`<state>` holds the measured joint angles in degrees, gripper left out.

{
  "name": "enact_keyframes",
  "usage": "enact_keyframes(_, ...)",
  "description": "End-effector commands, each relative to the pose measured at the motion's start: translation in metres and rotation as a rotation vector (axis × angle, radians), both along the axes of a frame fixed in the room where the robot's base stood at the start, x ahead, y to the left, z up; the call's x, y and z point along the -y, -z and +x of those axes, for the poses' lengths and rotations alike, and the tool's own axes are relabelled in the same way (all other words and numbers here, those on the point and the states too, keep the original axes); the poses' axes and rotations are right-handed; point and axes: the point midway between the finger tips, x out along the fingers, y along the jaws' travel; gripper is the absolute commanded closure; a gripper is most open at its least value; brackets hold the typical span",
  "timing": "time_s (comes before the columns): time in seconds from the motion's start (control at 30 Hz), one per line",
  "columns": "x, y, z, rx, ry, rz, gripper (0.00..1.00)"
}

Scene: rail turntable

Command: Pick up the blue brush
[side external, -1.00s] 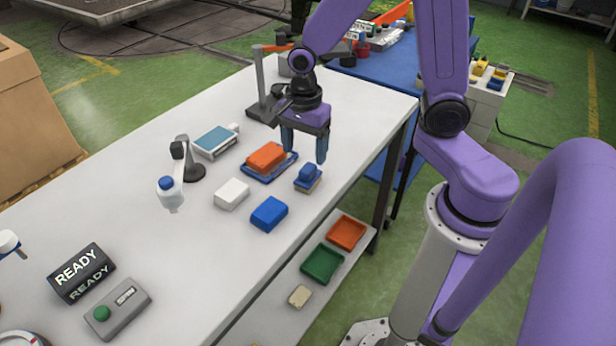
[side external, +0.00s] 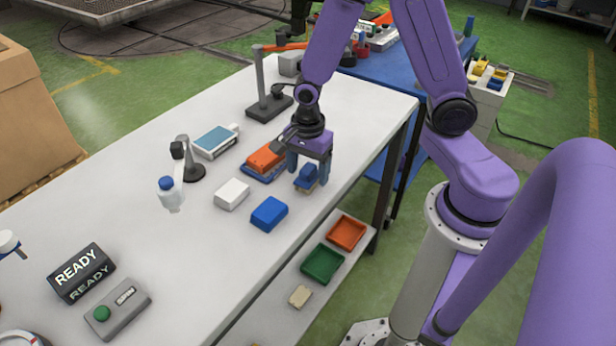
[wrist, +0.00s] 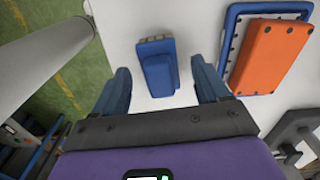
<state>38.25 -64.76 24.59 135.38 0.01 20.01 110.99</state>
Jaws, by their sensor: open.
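The blue brush (side external: 307,175), with a tan bristle edge, lies on the white table near its right edge. My gripper (side external: 308,176) is low over it, with its fingers on either side of the brush. In the wrist view the brush (wrist: 157,67) lies ahead of and between the two blue fingertips of my gripper (wrist: 165,80), with clear gaps on both sides. The gripper is open and holds nothing. Whether the fingertips touch the table is not clear.
An orange block on a blue tray (wrist: 229,42) lies close beside the gripper. A white block (side external: 231,194) and a blue block (side external: 269,213) lie nearer the camera. A clamp stand (side external: 262,85) stands behind. The table's edge is close to the brush.

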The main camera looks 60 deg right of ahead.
Motion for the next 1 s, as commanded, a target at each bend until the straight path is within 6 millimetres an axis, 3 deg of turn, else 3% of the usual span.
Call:
enact_keyframes(0.07,0.000,0.000,0.000,0.000,0.000,0.000,0.29)
enact_keyframes(0.23,0.000,0.000,0.000,0.000,0.000,0.000,0.84)
enact_keyframes(0.27,0.000,0.000,0.000,0.000,0.000,0.000,0.87)
enact_keyframes(0.67,0.000,-0.004,0.000,0.001,0.000,0.000,0.87)
enact_keyframes(1.0,0.000,-0.036,-0.002,0.005,-0.001,0.002,0.87)
